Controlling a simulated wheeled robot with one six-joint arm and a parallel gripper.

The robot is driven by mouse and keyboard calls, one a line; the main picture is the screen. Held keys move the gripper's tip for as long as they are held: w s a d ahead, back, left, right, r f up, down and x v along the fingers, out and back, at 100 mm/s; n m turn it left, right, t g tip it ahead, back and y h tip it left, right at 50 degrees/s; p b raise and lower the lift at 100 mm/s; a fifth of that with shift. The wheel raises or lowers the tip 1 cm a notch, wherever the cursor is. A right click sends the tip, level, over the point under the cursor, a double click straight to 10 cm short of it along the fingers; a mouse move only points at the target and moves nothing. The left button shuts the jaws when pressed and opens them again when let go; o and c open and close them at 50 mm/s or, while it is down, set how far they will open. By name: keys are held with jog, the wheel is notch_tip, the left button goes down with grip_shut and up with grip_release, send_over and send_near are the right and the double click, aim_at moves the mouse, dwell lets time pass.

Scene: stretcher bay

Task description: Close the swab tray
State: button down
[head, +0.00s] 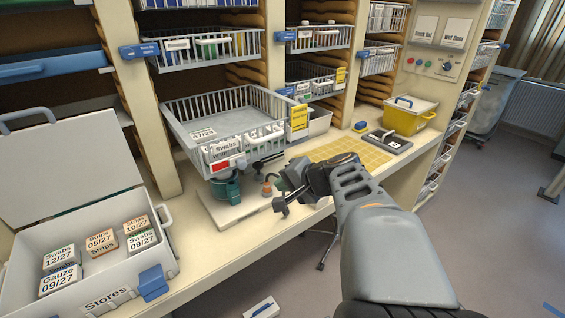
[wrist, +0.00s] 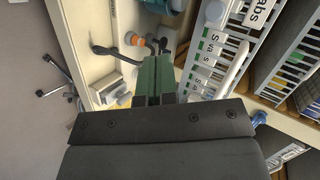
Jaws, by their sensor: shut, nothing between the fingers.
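The swab tray (head: 235,110) is a pale wire basket pulled out of the middle rack over the counter. Its front carries a "Swabs" label and a red tag (head: 221,166), and packets stand inside it. In the wrist view the tray (wrist: 238,62) shows at upper right, with several labelled packets. My gripper (head: 284,186) is just in front of and to the right of the tray's front, low over the counter. In the wrist view its green fingers (wrist: 157,75) are together and empty.
An open Stores box (head: 90,265) with several cartons stands at left. A green-topped item (head: 226,187) sits on a pale board below the tray. A yellow mat (head: 350,175), a clipboard-like grey item (head: 384,142) and a yellow tub (head: 408,118) lie to the right. Other baskets hang above.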

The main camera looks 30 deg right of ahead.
jog(key=w+d+r+m+t+h+b, duration=0.15)
jog(key=d+m+t, duration=0.3)
jog(key=d, duration=0.45)
jog(key=p, duration=0.3)
send_near(277, 151)
jog(key=shift+g+h, duration=0.35)
jog(key=shift+g, duration=0.1)
jog(key=shift+r+x, duration=0.2)
jog(key=shift+x, duration=1.6)
jog(key=shift+r+x, duration=0.15)
jog(key=shift+x, duration=1.6)
jog(key=shift+w+a, duration=0.1)
jog(key=shift+a, duration=0.05)
jog(key=shift+w, duration=0.1)
